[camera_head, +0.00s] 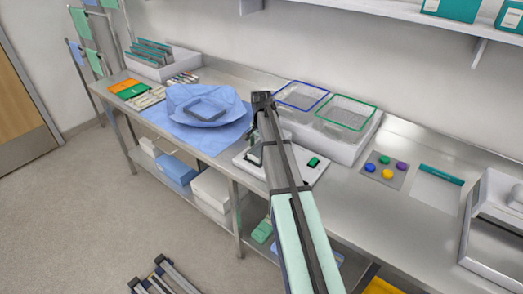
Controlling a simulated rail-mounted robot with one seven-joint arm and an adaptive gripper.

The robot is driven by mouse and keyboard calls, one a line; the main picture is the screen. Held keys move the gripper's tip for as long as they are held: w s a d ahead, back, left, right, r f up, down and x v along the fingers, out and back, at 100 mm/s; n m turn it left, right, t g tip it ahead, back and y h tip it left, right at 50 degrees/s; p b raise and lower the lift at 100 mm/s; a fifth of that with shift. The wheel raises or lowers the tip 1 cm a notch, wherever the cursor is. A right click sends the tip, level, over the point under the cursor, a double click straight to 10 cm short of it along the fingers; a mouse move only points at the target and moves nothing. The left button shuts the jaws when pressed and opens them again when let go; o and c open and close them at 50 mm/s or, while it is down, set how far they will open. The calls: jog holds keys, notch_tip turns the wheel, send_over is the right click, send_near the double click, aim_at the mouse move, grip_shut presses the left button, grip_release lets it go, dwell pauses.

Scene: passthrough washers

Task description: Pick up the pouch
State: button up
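I cannot tell for sure which thing is the pouch. A pale flat rectangle with a teal strip (437,182) lies on the steel counter at the right and looks most like one. Flat pale packets (148,98) also lie at the counter's left end. My gripper (262,98) is the dark end of my arm, in the middle of the picture. It appears above the counter, between a blue-wrapped bundle (205,92) and the wire baskets, well left of the teal-edged rectangle. Its fingers are too small to make out, and I see nothing clearly held.
Blue-rimmed (302,95) and green-rimmed (346,112) baskets sit in a white bin behind my arm. A white device (310,165) is partly hidden by my arm. A mat with coloured discs (385,170) and a white-framed basin (495,230) stand right.

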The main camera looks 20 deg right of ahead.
jog(key=shift+f, duration=0.35)
jog(key=c, duration=0.9)
jog(key=shift+r, duration=0.1)
jog(key=shift+c, duration=0.2)
